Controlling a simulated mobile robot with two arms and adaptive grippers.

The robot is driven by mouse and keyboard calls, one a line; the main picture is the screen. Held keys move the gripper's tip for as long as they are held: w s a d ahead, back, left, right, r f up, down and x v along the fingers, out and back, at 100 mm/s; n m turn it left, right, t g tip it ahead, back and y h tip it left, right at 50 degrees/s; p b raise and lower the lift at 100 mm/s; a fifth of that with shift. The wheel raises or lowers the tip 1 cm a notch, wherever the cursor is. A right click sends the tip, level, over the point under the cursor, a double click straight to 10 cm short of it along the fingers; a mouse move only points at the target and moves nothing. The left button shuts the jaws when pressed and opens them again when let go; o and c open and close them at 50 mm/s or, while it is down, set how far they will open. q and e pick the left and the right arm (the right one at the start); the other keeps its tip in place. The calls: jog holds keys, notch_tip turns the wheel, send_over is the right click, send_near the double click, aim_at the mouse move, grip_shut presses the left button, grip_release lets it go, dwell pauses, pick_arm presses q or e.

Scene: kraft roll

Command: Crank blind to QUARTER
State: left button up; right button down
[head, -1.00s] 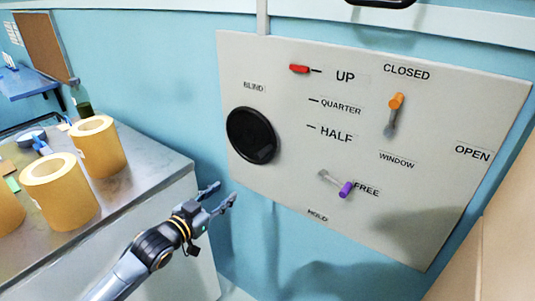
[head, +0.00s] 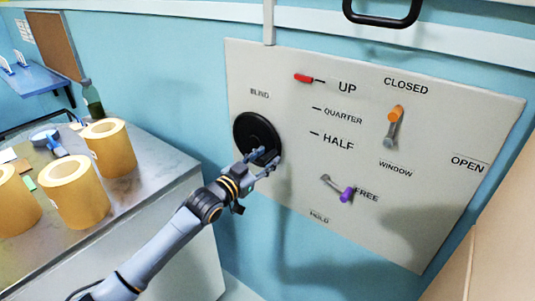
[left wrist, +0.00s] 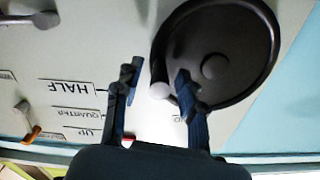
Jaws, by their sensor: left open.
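The black round blind crank (head: 252,128) is on the grey wall panel, under the BLIND label. In the left wrist view the crank (left wrist: 235,80) shows its hub and a pale-ended knob (left wrist: 160,89) near its rim. The red blind marker (head: 303,77) is level with UP, above the QUARTER mark (head: 342,116) and the HALF mark (head: 338,142). My left gripper (head: 266,160) is at the lower right of the crank. In the left wrist view its open fingers (left wrist: 160,88) stand on either side of the knob; contact cannot be told.
The orange window lever (head: 395,118) is near CLOSED. The purple-tipped lever (head: 345,194) is beside FREE, right of my gripper. A metal counter (head: 150,165) with several paper rolls (head: 75,195) stands at the left.

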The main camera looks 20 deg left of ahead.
pick_arm(q)
jog(key=shift+w+d, duration=0.3)
jog(key=shift+w, duration=0.3)
grip_shut()
